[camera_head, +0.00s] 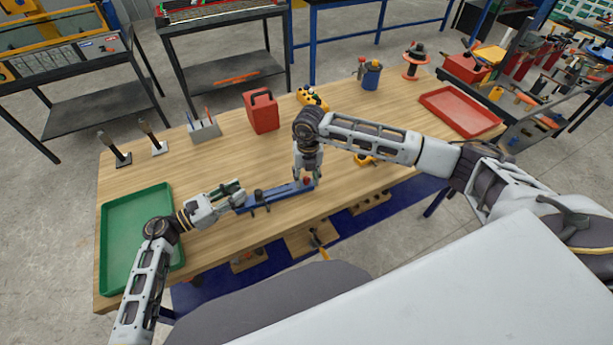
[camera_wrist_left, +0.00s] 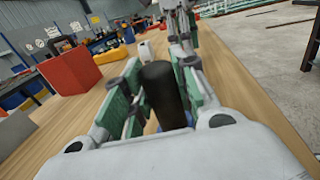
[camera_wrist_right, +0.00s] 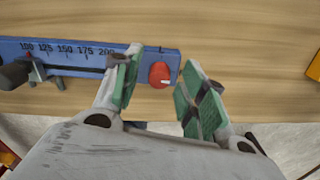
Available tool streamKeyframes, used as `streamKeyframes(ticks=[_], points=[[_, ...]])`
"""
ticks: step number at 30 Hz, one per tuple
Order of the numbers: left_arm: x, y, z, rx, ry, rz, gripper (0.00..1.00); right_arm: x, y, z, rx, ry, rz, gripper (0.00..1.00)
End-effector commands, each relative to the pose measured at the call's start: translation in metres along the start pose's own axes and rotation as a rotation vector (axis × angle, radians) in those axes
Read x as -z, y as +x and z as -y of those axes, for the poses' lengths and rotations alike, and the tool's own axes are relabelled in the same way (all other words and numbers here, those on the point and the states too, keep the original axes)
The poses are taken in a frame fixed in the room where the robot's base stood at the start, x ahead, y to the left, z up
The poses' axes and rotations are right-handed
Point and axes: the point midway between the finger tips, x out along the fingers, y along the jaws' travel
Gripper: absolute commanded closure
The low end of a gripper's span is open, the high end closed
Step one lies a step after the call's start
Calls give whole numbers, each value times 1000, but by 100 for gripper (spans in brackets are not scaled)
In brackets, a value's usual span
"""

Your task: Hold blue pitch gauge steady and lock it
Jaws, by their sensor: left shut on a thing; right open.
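The blue pitch gauge (camera_head: 283,194) lies on the wooden table in front of me. In the right wrist view its scale reads 100 to 200 along the blue bar (camera_wrist_right: 90,48), with an L and a red round knob (camera_wrist_right: 159,74) at the right end. My left gripper (camera_head: 238,194) is at the gauge's left end, shut on its black upright grip (camera_wrist_left: 164,96). My right gripper (camera_head: 307,177) is over the right end, pointing down. Its open fingers (camera_wrist_right: 160,82) stand on either side of the red knob, with a visible gap to the right finger.
A green tray (camera_head: 113,240) stands at the table's left and a red tray (camera_head: 459,111) at the right. A red canister (camera_head: 262,111) and a grey holder (camera_head: 204,131) stand behind the gauge. The front table edge is close to the gauge.

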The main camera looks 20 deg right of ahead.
Motion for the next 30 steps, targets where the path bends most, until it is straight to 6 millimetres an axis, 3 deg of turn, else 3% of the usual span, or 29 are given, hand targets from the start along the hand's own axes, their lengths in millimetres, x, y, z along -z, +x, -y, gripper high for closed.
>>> streamKeyframes(ticks=[7, 17, 30], points=[[0, 0, 0, -1, 0, 0, 100, 0, 0, 0, 0, 0, 0, 58], [0, 0, 0, -1, 0, 0, 100, 0, 0, 0, 0, 0, 0, 100], [0, 0, 0, -1, 0, 0, 100, 0, 0, 0, 1, -45, -1, 100]])
